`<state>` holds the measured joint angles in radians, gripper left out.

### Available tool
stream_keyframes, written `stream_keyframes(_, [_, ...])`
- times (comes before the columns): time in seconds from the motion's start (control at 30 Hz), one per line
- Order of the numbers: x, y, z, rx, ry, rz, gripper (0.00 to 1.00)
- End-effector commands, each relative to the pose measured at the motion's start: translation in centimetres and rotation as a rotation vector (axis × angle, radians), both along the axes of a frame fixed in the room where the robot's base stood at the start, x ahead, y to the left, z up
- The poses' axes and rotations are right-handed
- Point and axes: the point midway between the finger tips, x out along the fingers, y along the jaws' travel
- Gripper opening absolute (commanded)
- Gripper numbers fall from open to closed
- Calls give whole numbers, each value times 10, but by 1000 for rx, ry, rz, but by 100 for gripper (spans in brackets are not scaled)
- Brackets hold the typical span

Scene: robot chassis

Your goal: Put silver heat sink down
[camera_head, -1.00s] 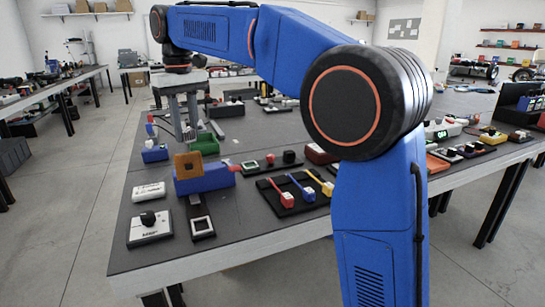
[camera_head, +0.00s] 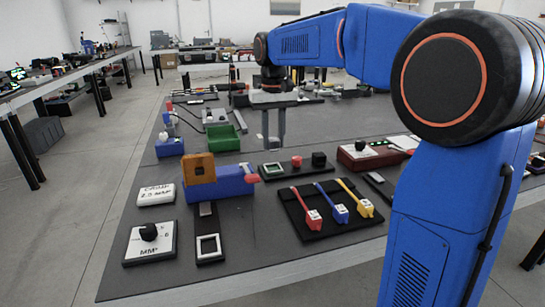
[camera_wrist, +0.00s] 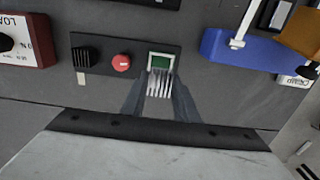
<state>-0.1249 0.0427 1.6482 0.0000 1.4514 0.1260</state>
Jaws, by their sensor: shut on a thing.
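The silver heat sink (camera_wrist: 159,84) shows its fins between the fingertips of my gripper (camera_wrist: 160,96) in the wrist view. My gripper is shut on it. The board carries a green square in a pale frame (camera_wrist: 161,61), a red knob (camera_wrist: 121,62) and a black finned block (camera_wrist: 83,57). In the wrist view the heat sink overlaps the lower edge of the green square; I cannot tell whether they touch.
A dark red box (camera_head: 368,156) stands right. Grey tabletop behind the board is clear.

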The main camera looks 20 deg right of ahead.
Motion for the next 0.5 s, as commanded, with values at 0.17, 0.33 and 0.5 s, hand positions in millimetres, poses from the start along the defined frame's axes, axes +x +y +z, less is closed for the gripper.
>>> stream_keyframes(0.17, [0, 0, -16, 0, 0, 1, 2])
stream_keyframes(0.33, [0, 0, -28, 0, 1, 1, 2])
stream_keyframes(0.5, [0, 0, -50, 0, 1, 1, 2])
